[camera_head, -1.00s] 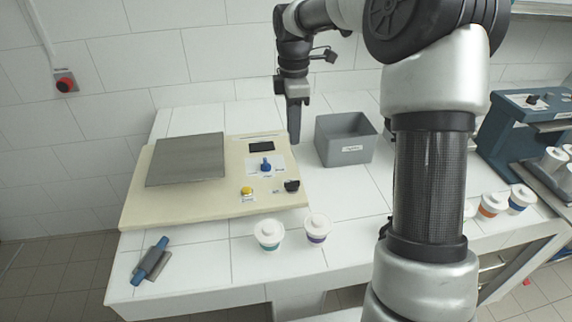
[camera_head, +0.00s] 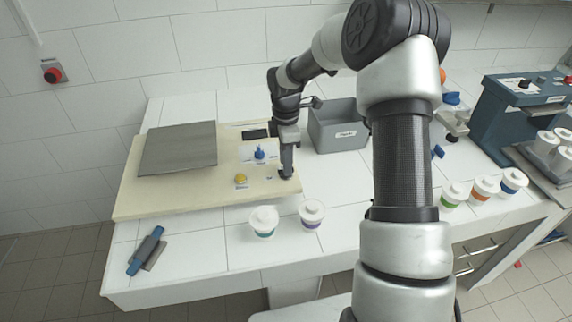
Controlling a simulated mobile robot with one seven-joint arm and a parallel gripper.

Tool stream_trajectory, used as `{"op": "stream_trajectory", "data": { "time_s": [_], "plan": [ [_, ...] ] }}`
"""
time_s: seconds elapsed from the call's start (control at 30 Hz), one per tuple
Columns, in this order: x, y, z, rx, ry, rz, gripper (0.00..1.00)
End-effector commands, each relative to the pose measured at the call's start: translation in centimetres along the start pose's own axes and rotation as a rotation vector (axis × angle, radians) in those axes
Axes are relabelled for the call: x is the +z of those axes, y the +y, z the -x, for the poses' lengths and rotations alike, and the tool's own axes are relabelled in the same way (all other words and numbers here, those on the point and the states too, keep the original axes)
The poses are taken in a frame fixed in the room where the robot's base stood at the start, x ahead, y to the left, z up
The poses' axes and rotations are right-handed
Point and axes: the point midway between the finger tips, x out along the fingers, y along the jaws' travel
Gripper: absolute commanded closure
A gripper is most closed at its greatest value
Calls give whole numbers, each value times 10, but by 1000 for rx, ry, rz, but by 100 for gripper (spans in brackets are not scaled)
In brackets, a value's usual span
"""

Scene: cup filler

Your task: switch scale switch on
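The cream scale (camera_head: 140,197) lies on the white tiled table, with a grey weighing plate (camera_head: 178,148) on its left. Its panel carries a dark display (camera_head: 254,133), a blue knob (camera_head: 260,152) and a yellow button (camera_head: 240,179). A black switch sits at the scale's front right corner and is now mostly hidden by my gripper. My gripper (camera_head: 287,173) points down at that corner, its tip at or just above the switch. I cannot tell whether it touches. The fingers show as one narrow shape, so their opening is unclear.
A grey bin (camera_head: 337,127) stands close right of my gripper. Two lidded cups (camera_head: 264,221) (camera_head: 312,214) stand in front of the scale. A blue-handled tool (camera_head: 146,251) lies front left. More cups (camera_head: 484,189) and a blue machine (camera_head: 510,120) are at right.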

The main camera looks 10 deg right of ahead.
Motion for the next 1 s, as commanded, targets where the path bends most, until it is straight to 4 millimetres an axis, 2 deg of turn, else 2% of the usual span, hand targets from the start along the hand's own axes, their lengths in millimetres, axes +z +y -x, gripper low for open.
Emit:
{"op": "stream_trajectory", "data": {
  "time_s": [0.2,0.47,0.63,1.0],
  "plan": [
    [0,0,-16,0,0,-1,72],
    [0,0,-17,0,-1,-1,72],
    [0,0,-16,0,0,-1,99],
    [0,0,-16,0,0,-30,100]
  ]
}}
